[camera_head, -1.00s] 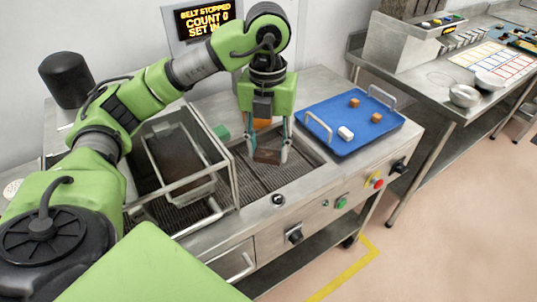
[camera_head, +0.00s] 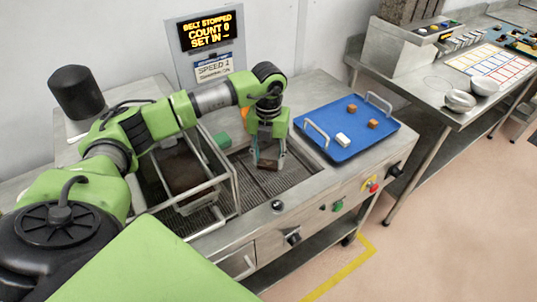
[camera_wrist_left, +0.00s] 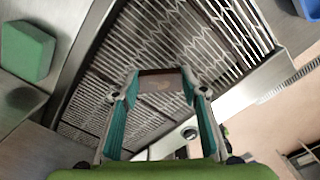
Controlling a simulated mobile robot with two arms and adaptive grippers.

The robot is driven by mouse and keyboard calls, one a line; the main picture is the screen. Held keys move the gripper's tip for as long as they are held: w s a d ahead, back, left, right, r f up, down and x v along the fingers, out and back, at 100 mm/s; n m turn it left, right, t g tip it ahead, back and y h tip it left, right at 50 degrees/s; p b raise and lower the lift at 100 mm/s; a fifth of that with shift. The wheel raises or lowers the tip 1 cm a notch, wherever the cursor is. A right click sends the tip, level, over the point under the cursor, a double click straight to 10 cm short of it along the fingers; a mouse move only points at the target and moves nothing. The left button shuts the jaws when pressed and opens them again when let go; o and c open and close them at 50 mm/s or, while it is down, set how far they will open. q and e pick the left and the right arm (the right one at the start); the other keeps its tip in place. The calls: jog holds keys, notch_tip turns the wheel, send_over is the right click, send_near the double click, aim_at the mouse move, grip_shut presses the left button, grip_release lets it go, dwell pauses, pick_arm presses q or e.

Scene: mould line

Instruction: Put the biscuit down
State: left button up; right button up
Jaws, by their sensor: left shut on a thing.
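My left gripper (camera_head: 268,161) is shut on a dark brown biscuit (camera_head: 267,164) over the mesh belt (camera_head: 292,172). In the left wrist view the biscuit (camera_wrist_left: 162,82) sits between the two fingertips (camera_wrist_left: 160,88), with the mesh belt (camera_wrist_left: 150,40) beyond it. I cannot tell whether the biscuit touches the mesh. My right gripper is not in view.
A blue tray (camera_head: 352,151) with two orange-brown cubes and a white block stands right of the belt. A wire-framed basin (camera_head: 223,190) holding a dark block stands left. A green block (camera_head: 222,139) sits behind. The mesh around the biscuit is clear.

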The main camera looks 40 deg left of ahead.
aim_at(269, 161)
pick_arm(q)
jog(key=shift+f, duration=0.15)
jog(key=o, duration=0.8)
jog(key=shift+c, duration=0.2)
jog(key=shift+r, duration=0.2)
notch_tip(269, 161, up, 12)
jog(key=b, duration=0.3)
